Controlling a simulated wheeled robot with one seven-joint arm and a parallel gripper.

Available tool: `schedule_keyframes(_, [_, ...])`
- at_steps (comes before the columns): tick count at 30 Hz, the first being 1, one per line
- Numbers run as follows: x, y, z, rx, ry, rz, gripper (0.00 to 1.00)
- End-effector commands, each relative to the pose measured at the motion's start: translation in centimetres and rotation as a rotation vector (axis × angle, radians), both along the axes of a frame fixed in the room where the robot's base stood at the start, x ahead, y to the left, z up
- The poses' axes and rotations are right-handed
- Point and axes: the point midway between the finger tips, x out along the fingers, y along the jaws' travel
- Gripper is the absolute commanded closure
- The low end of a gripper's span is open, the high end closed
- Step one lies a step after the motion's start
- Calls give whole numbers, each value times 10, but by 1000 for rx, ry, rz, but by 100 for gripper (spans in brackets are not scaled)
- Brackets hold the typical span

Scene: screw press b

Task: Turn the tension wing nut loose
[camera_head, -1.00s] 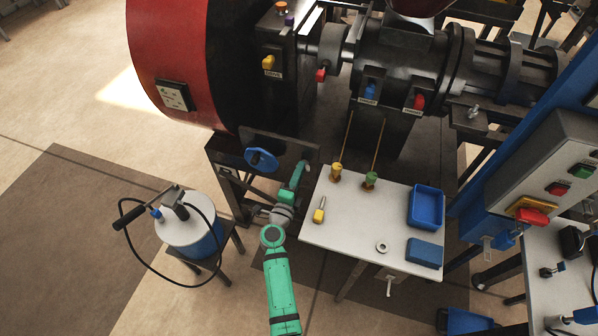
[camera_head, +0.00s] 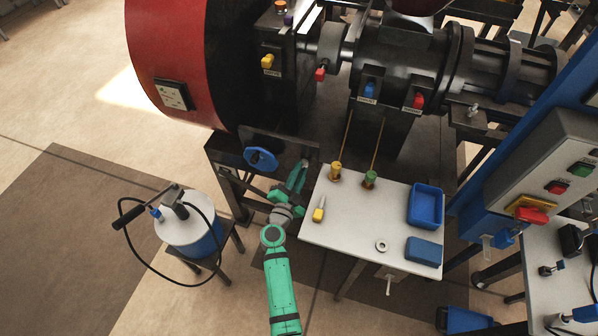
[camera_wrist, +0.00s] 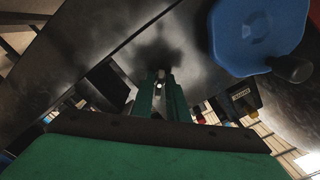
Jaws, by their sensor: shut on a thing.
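My gripper (camera_wrist: 158,88) is shut at the centre of the wrist view. A small bright metal piece (camera_wrist: 158,85) shows between its fingertips. It appears to be the tension wing nut, mostly hidden by the fingers. In the head view my gripper (camera_head: 304,164) reaches under the dark machine frame, just right of the blue handwheel (camera_head: 261,160). The nut cannot be made out there. The handwheel also shows at the upper right of the wrist view (camera_wrist: 245,35), apart from my fingers.
A white table (camera_head: 330,228) stands right of my arm, with a yellow-handled tool (camera_head: 319,213), a metal ring (camera_head: 382,246) and a blue tray (camera_head: 426,224). A canister with a hose (camera_head: 190,232) stands at left. The red flywheel guard (camera_head: 165,55) is above.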

Motion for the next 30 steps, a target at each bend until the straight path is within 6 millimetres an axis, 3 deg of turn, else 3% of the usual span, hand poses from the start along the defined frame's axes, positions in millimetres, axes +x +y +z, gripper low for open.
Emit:
schedule_keyframes(21, [-1,3,-2,-68,25,7,100])
schedule_keyframes(22, [-1,3,-2,-68,25,7,79])
schedule_keyframes(23, [-1,3,-2,-68,25,7,73])
schedule_keyframes(30, [0,1,-1,-67,23,3,73])
